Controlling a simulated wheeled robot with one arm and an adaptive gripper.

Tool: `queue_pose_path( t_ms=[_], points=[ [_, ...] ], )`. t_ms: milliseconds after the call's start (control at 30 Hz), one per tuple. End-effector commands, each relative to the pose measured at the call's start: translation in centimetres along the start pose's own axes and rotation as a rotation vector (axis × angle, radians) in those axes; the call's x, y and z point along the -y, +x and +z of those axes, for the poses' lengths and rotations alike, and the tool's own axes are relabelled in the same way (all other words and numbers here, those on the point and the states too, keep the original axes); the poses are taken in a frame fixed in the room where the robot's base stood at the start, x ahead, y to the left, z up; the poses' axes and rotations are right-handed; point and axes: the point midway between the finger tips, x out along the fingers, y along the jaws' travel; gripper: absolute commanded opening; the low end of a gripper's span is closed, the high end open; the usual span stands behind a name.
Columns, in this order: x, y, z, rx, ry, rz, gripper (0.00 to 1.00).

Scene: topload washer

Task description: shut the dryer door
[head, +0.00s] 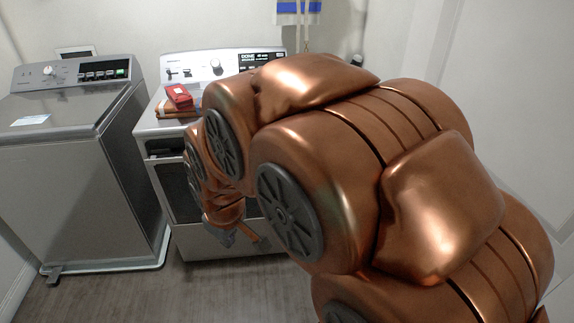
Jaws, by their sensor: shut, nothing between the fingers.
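The dryer (222,244) is the light grey machine in the middle, with a lit display reading DONE on its back panel. Its front door (178,185) shows a dark panel in a grey frame. A dark gap shows along the top of the door, under the dryer's top. My arm covers most of the door's right part, so I cannot tell how far it stands open. My gripper (240,238) is low in front of the dryer, partly hidden by my own arm. It is shut and holds nothing. Whether it touches the door is unclear.
A grey topload washer (80,180) with its lid down stands left of the dryer. A red item (179,96) and folded brown cloth (172,112) lie on the dryer's top. The wood floor (125,294) in front is clear. A white wall is at right.

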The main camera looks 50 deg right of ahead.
Motion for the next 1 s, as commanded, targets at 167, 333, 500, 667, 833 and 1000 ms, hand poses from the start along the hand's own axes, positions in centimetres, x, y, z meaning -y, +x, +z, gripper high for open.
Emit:
queue_pose_path(
  t_ms=[167,333,500,667,833,1000],
  points=[
    [-6.0,7.3,-3.9,-0.159,-0.083,0.135,0.0],
    [-12.2,12.1,-6.7,-0.285,-0.177,0.296,0.0],
    [-18.6,16.1,-8.2,-0.381,-0.279,0.485,0.0],
    [-24.3,19.2,-8.4,-0.439,-0.379,0.681,0.0],
    [-29.8,21.8,-7.5,-0.468,-0.484,0.905,0.0],
    [-34.0,23.5,-5.6,-0.463,-0.576,1.121,0.0]
  ],
)
